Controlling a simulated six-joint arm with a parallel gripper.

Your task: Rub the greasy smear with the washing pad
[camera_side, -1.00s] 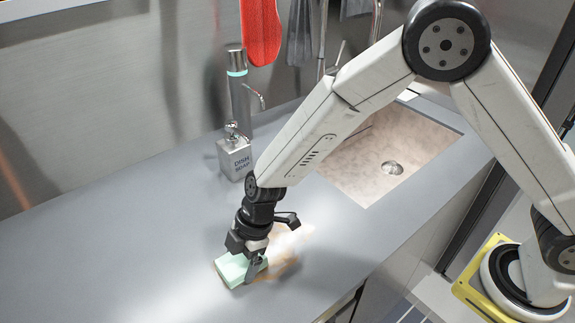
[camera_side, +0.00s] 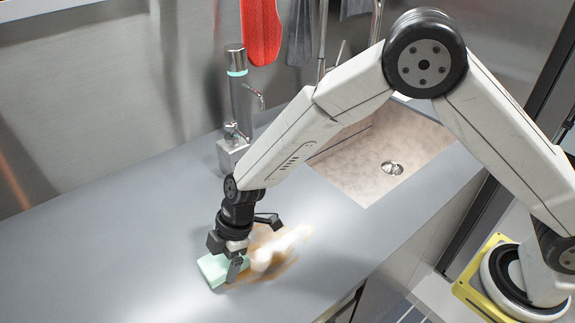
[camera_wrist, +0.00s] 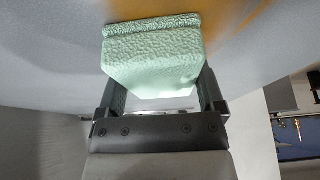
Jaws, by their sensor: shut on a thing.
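The washing pad (camera_side: 212,270) is a pale mint-green block. My gripper (camera_side: 229,264) is shut on it and holds it down at the grey counter, at the left edge of the smear. The wrist view shows the pad (camera_wrist: 152,55) between the two fingers (camera_wrist: 160,100), its far edge close to the counter surface. The greasy smear (camera_side: 278,262) is brown-orange, with a pale whitish streak across its middle. Part of the smear is hidden behind my gripper. An orange-brown part of it also shows in the wrist view (camera_wrist: 232,22), right of the pad.
A dish soap bottle (camera_side: 231,157) and a tall grey dispenser (camera_side: 238,95) stand behind, near the wall. A sink (camera_side: 350,178) is set into the counter at the right. The counter (camera_side: 110,235) to the left is bare.

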